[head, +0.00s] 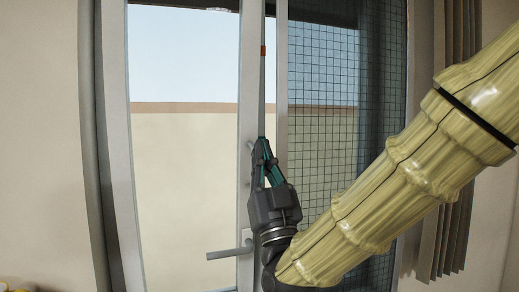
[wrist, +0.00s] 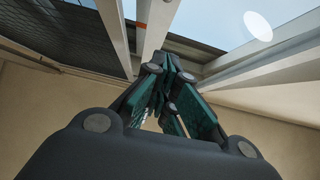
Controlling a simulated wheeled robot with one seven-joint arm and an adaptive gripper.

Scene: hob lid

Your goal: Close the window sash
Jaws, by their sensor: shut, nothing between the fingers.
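The window sash (head: 251,80) is a pale-framed pane in the head view, with a lever handle (head: 230,252) low on its right upright. A narrow strip with an orange mark (head: 263,50) runs along that upright, beside another pale post (head: 281,70). My gripper (head: 262,142) points up in front of the right edge of this upright, above and right of the handle. Its fingers are shut and empty. In the wrist view the fingertips (wrist: 168,62) are close to the pale uprights, and the orange mark (wrist: 141,25) shows above them. I cannot tell whether they touch the sash.
A dark mesh screen (head: 320,110) fills the opening on the right, partly behind my arm. Brown pleated curtain folds (head: 459,40) hang at the far right. A plain wall (head: 40,130) is on the left.

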